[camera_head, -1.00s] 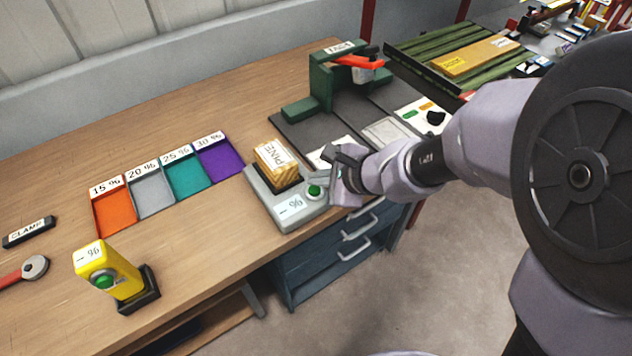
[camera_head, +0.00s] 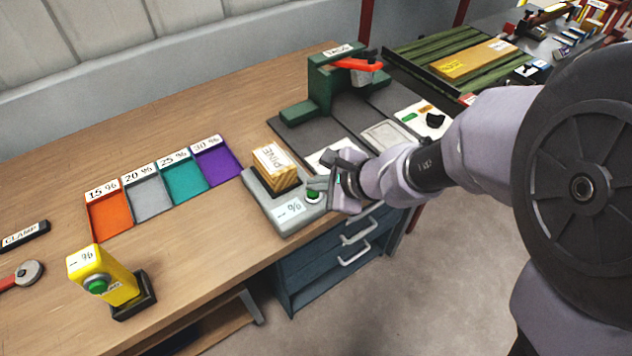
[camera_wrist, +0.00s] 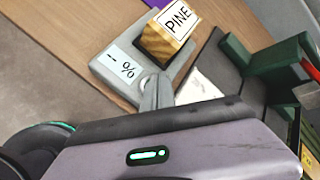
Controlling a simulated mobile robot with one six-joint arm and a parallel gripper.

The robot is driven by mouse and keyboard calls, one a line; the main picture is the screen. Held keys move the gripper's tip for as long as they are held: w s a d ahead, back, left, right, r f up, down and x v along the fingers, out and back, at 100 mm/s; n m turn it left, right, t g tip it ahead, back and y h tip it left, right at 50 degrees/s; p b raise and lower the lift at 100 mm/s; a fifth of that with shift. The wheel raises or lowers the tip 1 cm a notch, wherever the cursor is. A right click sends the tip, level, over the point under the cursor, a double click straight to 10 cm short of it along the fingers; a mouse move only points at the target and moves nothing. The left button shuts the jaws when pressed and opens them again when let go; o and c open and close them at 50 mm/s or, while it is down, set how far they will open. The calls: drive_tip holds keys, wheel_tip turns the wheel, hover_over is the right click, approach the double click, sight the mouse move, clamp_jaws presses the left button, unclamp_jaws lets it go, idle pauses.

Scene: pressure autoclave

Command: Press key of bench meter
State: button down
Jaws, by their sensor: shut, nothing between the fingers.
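The grey bench meter (camera_head: 286,219) sits near the table's front edge and shows "– %" on its display. A pine block (camera_head: 272,170) labelled PINE stands on its dark pad. The green round key (camera_head: 313,196) is on the meter's right front corner. My gripper (camera_head: 316,184) is shut and empty, its fingertips right over the key and partly covering it. I cannot tell whether they touch it. In the wrist view the fingertips (camera_wrist: 155,92) lie over the meter (camera_wrist: 112,66) beside its display, and the key is hidden behind them.
A yellow handheld meter (camera_head: 104,277) with its own green key stands at the left front. Coloured trays (camera_head: 110,217) marked with percentages lie behind. A green press (camera_head: 325,88) with a red lever stands at the back right. Blue drawers (camera_head: 335,260) are below the table edge.

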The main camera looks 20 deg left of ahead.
sight(317, 194)
drive_tip(key=shift+f+b, duration=0.45)
drive_tip(key=shift+b, duration=0.1)
idle(0.4)
drive_tip(key=shift+r+p, duration=0.7)
drive_tip(key=shift+r, duration=0.2)
wheel_tip(317, 194, up, 5)
drive_tip(key=p, duration=0.4)
drive_tip(key=shift+r, duration=0.1)
idle(1.4)
